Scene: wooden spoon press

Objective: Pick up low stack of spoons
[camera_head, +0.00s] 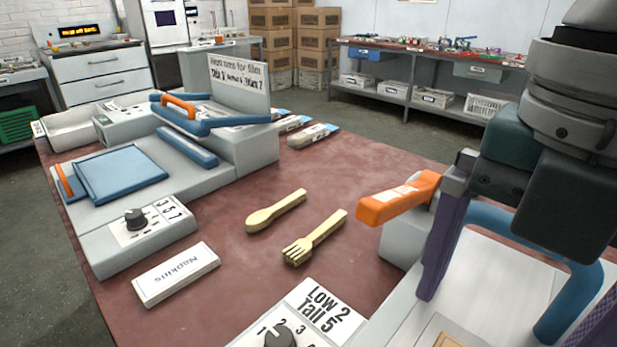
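A light wooden spoon (276,211) and a wooden fork (314,238) lie singly, apart, on the middle of the reddish table. Several small packed bundles (313,136) lie near the table's back edge; I cannot tell if they hold spoons. A pale wooden flat piece (446,341) is cut off by the bottom edge. No stack of spoons shows clearly. My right gripper (515,312) points down at the lower right, over the white machine with the blue handle. Its purple fingers are wide apart, with nothing seen held between them. My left gripper is out of view.
A grey sealing machine (215,150) with blue and orange handles stands at the left. A napkins box (176,274) lies in front of it. A press (480,285) with a "Low 2 Tall 5" dial panel (318,307) stands at the right.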

